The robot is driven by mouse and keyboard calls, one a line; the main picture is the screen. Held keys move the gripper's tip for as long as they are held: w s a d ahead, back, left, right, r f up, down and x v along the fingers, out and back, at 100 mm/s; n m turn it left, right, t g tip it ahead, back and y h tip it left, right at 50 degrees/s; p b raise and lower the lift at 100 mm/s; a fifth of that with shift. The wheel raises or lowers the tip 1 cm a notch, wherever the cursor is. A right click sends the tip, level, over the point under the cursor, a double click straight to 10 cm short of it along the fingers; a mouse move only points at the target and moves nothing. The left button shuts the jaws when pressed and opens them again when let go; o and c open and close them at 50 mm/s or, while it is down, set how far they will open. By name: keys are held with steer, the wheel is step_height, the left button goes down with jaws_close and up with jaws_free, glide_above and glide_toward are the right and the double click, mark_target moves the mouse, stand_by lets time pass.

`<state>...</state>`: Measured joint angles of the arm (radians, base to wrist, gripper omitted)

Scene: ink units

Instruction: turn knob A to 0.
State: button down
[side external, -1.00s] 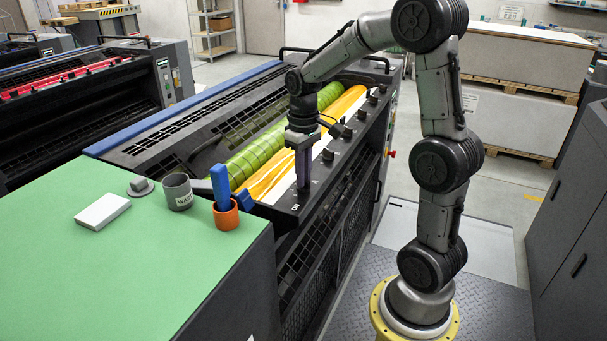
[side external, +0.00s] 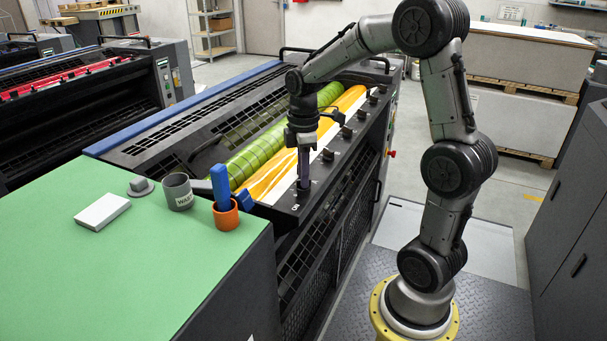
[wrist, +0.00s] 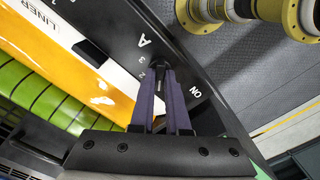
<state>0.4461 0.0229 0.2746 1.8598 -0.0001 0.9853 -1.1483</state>
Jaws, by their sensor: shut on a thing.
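Knob A (wrist: 161,65) is a small dark knob on the black control strip, beside a printed letter A in the wrist view. Small numerals, a 3 among them, are printed to its left. My gripper (wrist: 162,72) points down at the strip, with its two purple-grey fingers closed on the knob from both sides. The fingers hide most of the knob and part of its scale, so I cannot read its pointer.
More dark knobs (side external: 347,131) run along the strip beyond my gripper. An ON mark (wrist: 196,92) is printed nearby. Green and yellow inked rollers (side external: 262,150) lie left of the strip. A grey mug (side external: 178,192) and an orange cup (side external: 226,217) stand on the green top.

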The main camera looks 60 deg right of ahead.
steer(key=n, duration=0.7)
steer(key=shift+r, duration=0.1)
stand_by(0.6)
steer(key=c, duration=0.9)
jaws_free()
step_height(320, 180, up, 14)
